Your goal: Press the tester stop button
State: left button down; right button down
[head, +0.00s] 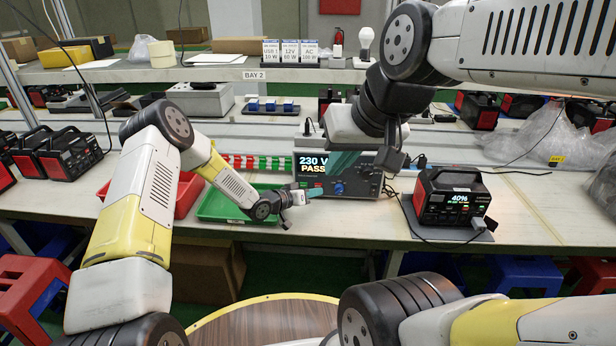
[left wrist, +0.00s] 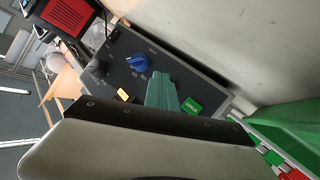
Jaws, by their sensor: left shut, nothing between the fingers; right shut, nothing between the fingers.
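The tester (head: 368,183) stands on the bench; its screen reads 230 V PASS and is partly covered by my right gripper (head: 342,164). In the left wrist view its dark panel (left wrist: 120,47) shows a blue knob (left wrist: 137,62), a dark knob (left wrist: 97,72), a small lit amber button (left wrist: 124,93) and a green button marked START (left wrist: 191,106). I see no button marked stop; my fingers may hide it. My left gripper (head: 317,192) is shut and empty, its teal fingers (left wrist: 157,88) in front of the panel between amber and green. Contact cannot be told. My right gripper is shut and empty.
A green tray (head: 207,207) and a red tray (head: 103,199) lie left of the tester. A black-and-red power station (head: 425,205) showing 40% stands to its right, with cables nearby. A shelf (head: 215,74) runs behind. My right arm hangs over the tester.

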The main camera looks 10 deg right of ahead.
pick_arm(q)
jog(key=shift+w, duration=0.15)
jog(key=shift+w+d, duration=0.1)
jog(key=shift+w, duration=0.25)
dwell(0.3)
jog(key=shift+s, duration=0.5)
jog(key=shift+s+a, duration=0.3)
jog(key=shift+s, duration=0.65)
jog(key=shift+s+a, duration=0.35)
jog(key=shift+s, duration=0.65)
jog(key=shift+s+a, duration=0.3)
jog(key=shift+s, duration=0.65)
